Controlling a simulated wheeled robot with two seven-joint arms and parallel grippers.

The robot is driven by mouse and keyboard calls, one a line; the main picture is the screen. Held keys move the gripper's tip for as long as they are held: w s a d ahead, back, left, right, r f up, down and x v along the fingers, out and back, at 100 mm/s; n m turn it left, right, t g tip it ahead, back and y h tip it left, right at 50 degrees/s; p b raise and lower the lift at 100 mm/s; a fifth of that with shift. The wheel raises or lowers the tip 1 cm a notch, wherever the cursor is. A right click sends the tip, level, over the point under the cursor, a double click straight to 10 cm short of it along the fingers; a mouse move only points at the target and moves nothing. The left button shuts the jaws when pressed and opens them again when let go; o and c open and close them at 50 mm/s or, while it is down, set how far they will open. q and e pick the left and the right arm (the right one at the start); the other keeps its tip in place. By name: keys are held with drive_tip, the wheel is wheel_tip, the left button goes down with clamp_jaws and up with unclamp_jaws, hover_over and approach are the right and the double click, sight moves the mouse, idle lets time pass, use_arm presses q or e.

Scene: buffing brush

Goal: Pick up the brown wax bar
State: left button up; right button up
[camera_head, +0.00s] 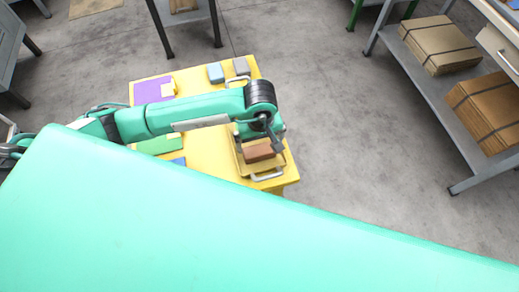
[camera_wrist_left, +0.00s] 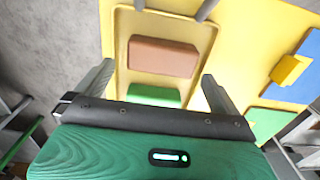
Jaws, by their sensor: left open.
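The brown wax bar (camera_head: 258,152) lies in a shallow yellow tray (camera_head: 276,171) with metal handles, at the right front of the yellow table. It also shows in the left wrist view (camera_wrist_left: 162,57), lying flat, with a green bar (camera_wrist_left: 153,96) beside it in the same tray. My left gripper (camera_head: 261,143) is over the tray. In the left wrist view its two fingers (camera_wrist_left: 158,74) are apart, one on each side of the bars, with nothing held between them. My gripper body hides the near end of the tray. My right gripper is not seen.
Purple (camera_head: 148,91) and green (camera_head: 158,146) mats lie on the table's left side. A blue-grey block (camera_head: 216,72) and a grey block (camera_head: 241,66) sit at the back. Shelves with strapped cardboard (camera_head: 440,45) stand at the right. Open floor (camera_head: 340,130) lies between.

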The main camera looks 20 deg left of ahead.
sight(259, 150)
use_arm(q)
drive_tip(key=shift+s+f, duration=0.15)
drive_tip(key=shift+f, duration=0.35)
wheel_tip(259, 150, down, 4)
drive_tip(key=shift+a+f+p, duration=0.1)
drive_tip(key=shift+p, duration=0.7)
drive_tip(key=shift+f, duration=0.15)
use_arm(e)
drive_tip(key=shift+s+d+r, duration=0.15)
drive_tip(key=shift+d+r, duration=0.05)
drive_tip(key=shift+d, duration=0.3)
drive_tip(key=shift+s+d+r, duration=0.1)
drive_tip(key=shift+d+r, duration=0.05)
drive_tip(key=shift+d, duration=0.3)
